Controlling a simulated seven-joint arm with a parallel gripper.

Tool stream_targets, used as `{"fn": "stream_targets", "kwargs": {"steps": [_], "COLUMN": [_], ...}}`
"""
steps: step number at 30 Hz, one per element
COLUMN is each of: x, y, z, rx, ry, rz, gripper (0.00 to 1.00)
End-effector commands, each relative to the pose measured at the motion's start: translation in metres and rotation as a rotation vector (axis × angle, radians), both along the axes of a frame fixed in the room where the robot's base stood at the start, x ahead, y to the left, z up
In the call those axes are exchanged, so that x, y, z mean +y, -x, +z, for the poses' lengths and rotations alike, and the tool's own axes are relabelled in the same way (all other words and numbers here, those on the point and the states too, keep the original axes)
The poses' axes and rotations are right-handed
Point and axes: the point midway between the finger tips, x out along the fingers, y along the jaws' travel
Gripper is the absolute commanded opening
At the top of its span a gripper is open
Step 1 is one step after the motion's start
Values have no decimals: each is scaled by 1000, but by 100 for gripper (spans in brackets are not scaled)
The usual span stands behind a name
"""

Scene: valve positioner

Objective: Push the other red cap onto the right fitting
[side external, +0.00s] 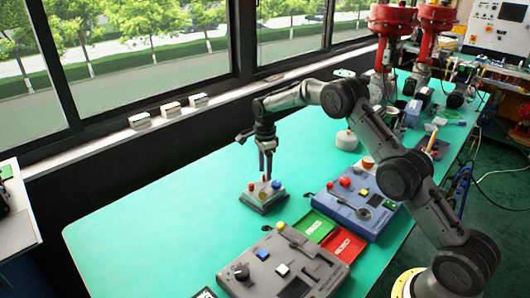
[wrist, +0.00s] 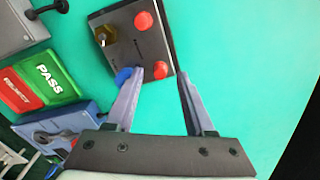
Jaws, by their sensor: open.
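The small grey positioner block (side external: 262,201) stands on the green table, and it fills the upper middle of the wrist view (wrist: 135,45). Two red caps show on its top: one at the upper right corner (wrist: 144,21) and one at the lower right (wrist: 160,70). A brass fitting (wrist: 106,36) and a blue part (wrist: 123,75) are on the left side. My gripper (wrist: 160,73) is open and empty, pointing down above the block. Its fingertips appear either side of the lower red cap. I cannot tell how fully either cap is seated.
A green PASS tray (side external: 312,225) and a red REJECT tray (side external: 344,243) lie between a blue panel (side external: 360,211) and a grey panel (side external: 308,259). A white round item (side external: 346,140) stands behind. The table left of the block is clear.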

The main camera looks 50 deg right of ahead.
Motion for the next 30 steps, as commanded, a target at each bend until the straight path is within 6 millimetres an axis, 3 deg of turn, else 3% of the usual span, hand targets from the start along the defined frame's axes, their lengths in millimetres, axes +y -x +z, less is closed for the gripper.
{"fn": "stream_targets", "kwargs": {"steps": [12, 23, 26, 30], "x": [0, 2, 7, 19], "y": [-1, -1, -1, 18], "z": [88, 130, 160, 225], "rx": [-5, -11, -59, -141], "ry": [1, 2, 9, 20], "rz": [0, 4, 12, 29], "gripper": [54, 54, 54, 54]}}
